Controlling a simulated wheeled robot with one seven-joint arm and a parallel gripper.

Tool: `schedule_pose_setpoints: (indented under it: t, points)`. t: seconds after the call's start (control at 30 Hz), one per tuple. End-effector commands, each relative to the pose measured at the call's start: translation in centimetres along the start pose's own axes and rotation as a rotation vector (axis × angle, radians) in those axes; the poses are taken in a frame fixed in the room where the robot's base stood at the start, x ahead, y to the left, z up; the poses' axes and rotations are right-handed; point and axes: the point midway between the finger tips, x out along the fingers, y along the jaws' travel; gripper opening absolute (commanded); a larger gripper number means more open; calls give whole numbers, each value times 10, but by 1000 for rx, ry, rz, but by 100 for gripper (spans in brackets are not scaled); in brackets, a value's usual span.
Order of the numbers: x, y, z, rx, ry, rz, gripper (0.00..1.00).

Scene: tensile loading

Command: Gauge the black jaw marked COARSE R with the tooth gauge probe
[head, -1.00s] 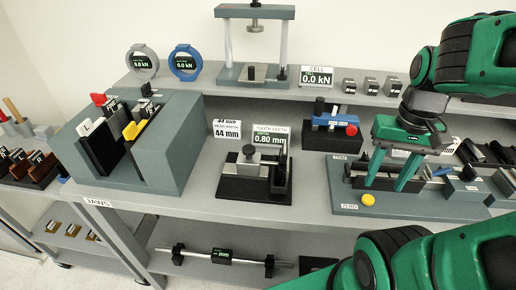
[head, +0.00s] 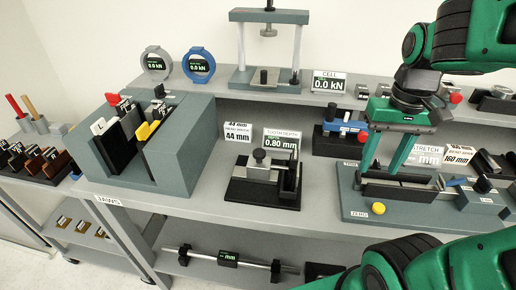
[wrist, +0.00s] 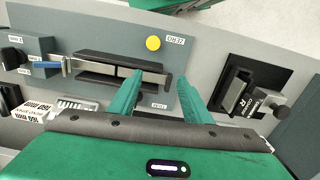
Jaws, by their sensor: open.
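The tooth gauge (head: 243,192) is a black-based stand in the middle of the bench, with its 0.80 mm display (head: 280,142) behind it. In the wrist view the gauge (wrist: 243,92) is at the right, and a label there ends in R and seems to read COARSE R. My gripper (head: 381,172) is open and empty, right of the gauge and above the grey stretch fixture. Its fingers (wrist: 160,76) also show in the wrist view.
The fixture (head: 400,213) with a yellow button (head: 378,208) lies below my gripper. A grey jaw rack (head: 170,165) with several jaws stands left of the gauge. A blue tool on a black block (head: 335,143) is behind. The bench front before the gauge is clear.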

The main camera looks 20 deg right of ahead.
Motion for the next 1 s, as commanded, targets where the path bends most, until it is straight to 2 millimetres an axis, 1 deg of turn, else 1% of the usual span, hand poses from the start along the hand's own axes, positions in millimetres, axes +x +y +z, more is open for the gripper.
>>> schedule_pose_setpoints:
  t: [0.03,0.07,0.1,0.17,0.2,0.23,0.27,0.3,0.37,0.4,0.5,0.53,0.6,0.7,0.8,0.87,1.0]
  points:
    - [-10,-20,-14,-67,1,2,45]
    - [-15,-32,-21,-103,3,2,45]
    - [-22,-48,-30,-152,2,3,45]
    - [-32,-74,-40,-226,2,4,45]
    - [-38,-92,-46,-275,3,4,45]
    - [-43,-106,-50,-311,3,5,45]
    - [-48,-121,-53,-349,4,5,45]
    - [-54,-141,-56,-400,4,5,45]
    - [-62,-170,-58,-471,3,5,45]
    - [-67,-189,-58,-515,4,6,45]
    - [-77,-229,-54,-612,4,6,45]
    - [-79,-240,-53,-636,4,6,45]
    - [-84,-258,-49,-680,3,6,45]
    - [-87,-274,-46,-717,3,6,45]
    - [-86,-280,-44,-731,2,6,45]
    - [-82,-280,-44,-731,1,7,45]
    - [-64,-279,-44,-730,0,8,45]
